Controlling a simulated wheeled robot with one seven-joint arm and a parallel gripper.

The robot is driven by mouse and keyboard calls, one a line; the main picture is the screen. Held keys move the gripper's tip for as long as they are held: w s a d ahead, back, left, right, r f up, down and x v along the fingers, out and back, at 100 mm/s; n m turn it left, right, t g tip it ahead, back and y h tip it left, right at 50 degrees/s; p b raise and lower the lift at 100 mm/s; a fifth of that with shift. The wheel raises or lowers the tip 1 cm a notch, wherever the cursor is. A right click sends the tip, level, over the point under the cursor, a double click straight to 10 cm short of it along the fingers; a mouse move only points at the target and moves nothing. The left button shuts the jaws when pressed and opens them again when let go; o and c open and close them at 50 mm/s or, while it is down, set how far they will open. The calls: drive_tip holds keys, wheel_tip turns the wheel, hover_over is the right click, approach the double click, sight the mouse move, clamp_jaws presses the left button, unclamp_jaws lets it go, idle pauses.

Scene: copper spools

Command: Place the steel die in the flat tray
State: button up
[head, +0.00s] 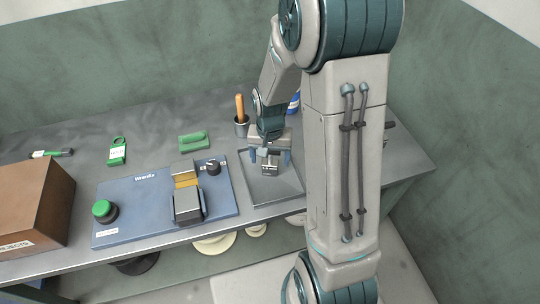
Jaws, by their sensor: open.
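The flat tray (268,195) is a shallow dark grey square on the bench, right of the blue machine base. My gripper (269,159) points down over the back part of the tray, with its fingers apart. A small silvery block, which looks like the steel die (270,169), shows between and just below the fingers, over the tray. I cannot tell whether it rests on the tray floor or touches a finger.
A blue machine base (135,219) with a green button (103,209), a clamp block (187,205) and a black knob (213,167) stands left of the tray. A brown box (36,208) sits far left.

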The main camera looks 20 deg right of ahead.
wheel_tip(320, 180, up, 12)
drive_tip(key=shift+f+p, duration=0.15)
drive_tip(key=shift+p, duration=0.2)
drive_tip(key=shift+s+r, duration=0.2)
drive_tip(key=shift+r, duration=0.35)
drive_tip(key=s+r+n+t, duration=0.1)
drive_tip(key=s+r+n, duration=0.1)
drive_tip(key=s, duration=0.4)
drive_tip(key=s+r+n+t, duration=0.1)
drive_tip(key=s+r+n, duration=0.1)
drive_tip(key=s, duration=0.5)
drive_tip(key=shift+s+a+r+t, duration=0.15)
drive_tip(key=shift+s+r+t, duration=0.2)
drive_tip(key=shift+r, duration=0.55)
drive_tip(key=shift+w, duration=0.1)
